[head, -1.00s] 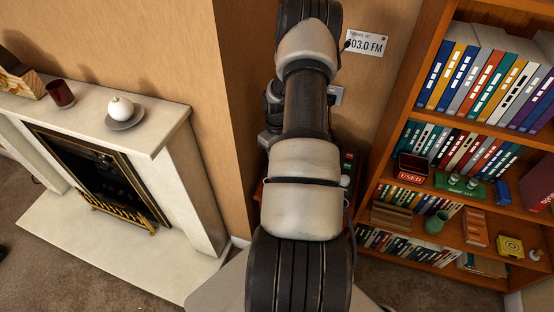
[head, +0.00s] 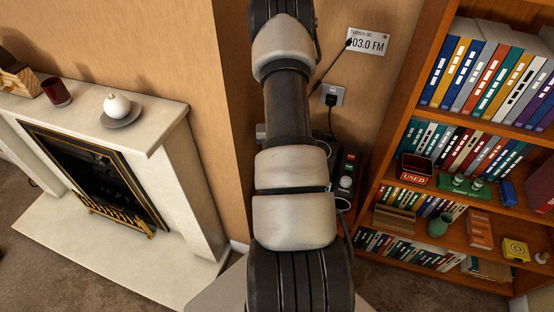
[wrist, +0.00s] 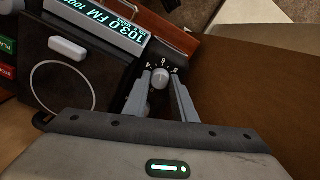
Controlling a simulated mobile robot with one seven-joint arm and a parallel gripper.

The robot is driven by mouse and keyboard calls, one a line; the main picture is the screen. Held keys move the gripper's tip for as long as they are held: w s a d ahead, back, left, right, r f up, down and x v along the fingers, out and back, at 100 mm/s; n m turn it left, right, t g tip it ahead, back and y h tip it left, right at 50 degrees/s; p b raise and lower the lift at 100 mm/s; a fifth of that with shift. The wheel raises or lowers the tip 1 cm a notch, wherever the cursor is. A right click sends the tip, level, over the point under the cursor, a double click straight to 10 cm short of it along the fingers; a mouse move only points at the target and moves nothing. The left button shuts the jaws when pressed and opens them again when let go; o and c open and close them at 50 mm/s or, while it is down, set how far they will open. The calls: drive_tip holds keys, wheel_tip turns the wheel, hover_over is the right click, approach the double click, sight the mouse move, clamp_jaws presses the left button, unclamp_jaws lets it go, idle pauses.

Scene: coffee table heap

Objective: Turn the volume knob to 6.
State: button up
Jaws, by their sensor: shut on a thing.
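The volume knob (wrist: 160,78) is a small pale round knob on the dark radio (wrist: 52,78) in the wrist view. Printed numbers 4, 6 and 8 sit around its far side. Where its pointer stands is too small to tell. My gripper (wrist: 161,80) is shut on the knob, one grey finger on each side. The radio's lit display (wrist: 118,30) reads 103.0 FM. In the head view, part of the radio (head: 349,172) shows right of my arm; my arm hides the knob and gripper there.
A wall socket (head: 331,95) with a plugged cable is behind the radio. A 103.0 FM card (head: 368,42) is on the wall. A bookshelf (head: 392,95) stands close on the right. The fireplace (head: 170,125) is on the left.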

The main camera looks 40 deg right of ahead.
drive_tip(key=shift+m, duration=0.3)
drive_tip(key=o, duration=1)
drive_tip(key=shift+o, duration=0.2)
drive_tip(key=shift+r, duration=0.1)
wheel_tip(320, 180, up, 17)
drive_tip(key=p, duration=0.2)
drive_tip(key=shift+p, duration=0.4)
drive_tip(key=shift+r, duration=0.1)
